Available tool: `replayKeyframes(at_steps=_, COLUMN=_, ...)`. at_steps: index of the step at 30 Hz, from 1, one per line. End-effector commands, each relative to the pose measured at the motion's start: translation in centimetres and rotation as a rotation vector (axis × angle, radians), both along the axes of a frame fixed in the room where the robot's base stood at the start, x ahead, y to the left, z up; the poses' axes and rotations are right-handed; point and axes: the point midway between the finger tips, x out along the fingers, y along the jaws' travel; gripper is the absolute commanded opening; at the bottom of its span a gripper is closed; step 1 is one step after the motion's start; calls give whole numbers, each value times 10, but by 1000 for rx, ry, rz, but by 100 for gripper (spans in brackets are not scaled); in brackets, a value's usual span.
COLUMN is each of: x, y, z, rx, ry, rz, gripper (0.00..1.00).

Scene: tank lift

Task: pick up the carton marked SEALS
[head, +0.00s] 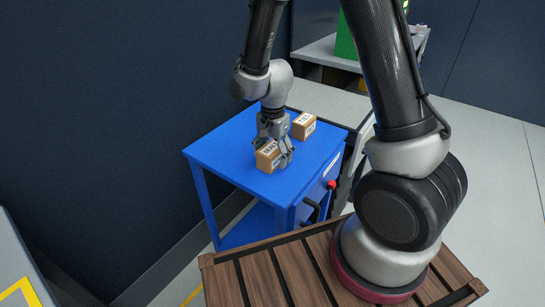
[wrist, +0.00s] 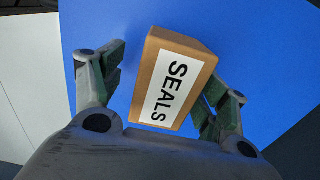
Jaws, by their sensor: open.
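The carton marked SEALS (wrist: 172,78) is a small brown box with a white label, standing on the blue table. In the wrist view it sits between the two open fingers of my gripper (wrist: 160,92), closer to the right finger, with a wider blue gap on the left. In the head view my gripper (head: 273,145) points down over the carton (head: 267,157), and its fingers partly hide the box and its label. I cannot tell whether the right finger touches the carton.
A second labelled brown carton (head: 304,125) stands behind and to the right on the blue table (head: 225,150). A red knob (head: 332,184) and a dark handle are on the table's front right side. A grey bench surface (head: 335,103) lies behind. The table's left part is clear.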

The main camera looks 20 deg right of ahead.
Motion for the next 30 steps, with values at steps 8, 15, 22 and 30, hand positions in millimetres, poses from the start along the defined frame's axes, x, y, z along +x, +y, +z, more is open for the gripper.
replayKeyframes(at_steps=8, x=0, y=0, z=-9, rx=1, ry=-1, rz=0, gripper=74)
replayKeyframes(at_steps=15, x=0, y=0, z=-9, rx=1, ry=-1, rz=1, gripper=40)
replayKeyframes(at_steps=22, x=0, y=0, z=-9, rx=1, ry=-1, rz=1, gripper=21)
replayKeyframes(at_steps=30, x=1, y=1, z=7, rx=2, ry=-4, rz=1, gripper=21)
